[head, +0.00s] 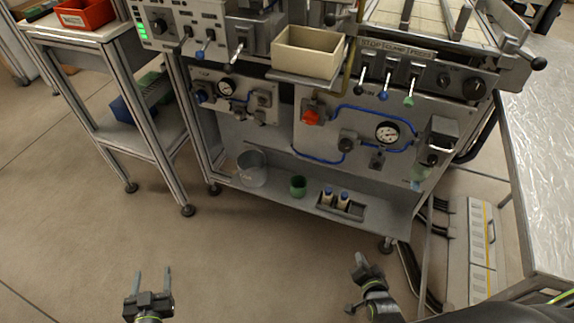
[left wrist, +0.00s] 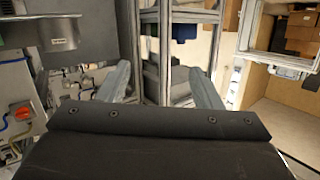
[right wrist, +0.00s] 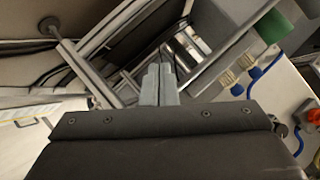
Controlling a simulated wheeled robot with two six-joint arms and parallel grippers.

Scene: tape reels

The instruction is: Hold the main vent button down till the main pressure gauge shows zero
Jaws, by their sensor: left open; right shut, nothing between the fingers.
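A large white round gauge (head: 387,132) sits on the right panel of the grey cart, joined to blue tubing. A smaller gauge (head: 226,88) sits on the left panel. Their needle readings are too small to tell. A grey box fitting (head: 437,148) is right of the large gauge and a small dark fitting (head: 377,159) is below it. I cannot tell which part is the main vent button. My left gripper (head: 154,273) is open and empty, low in front of the cart. My right gripper (head: 361,262) is shut and empty, below and in front of the cart's lower shelf.
A red knob (head: 311,116) is on the right panel. Levers (head: 386,86) and a beige bin (head: 308,52) are above. A metal table (head: 540,150) stands right; floor in front is clear.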

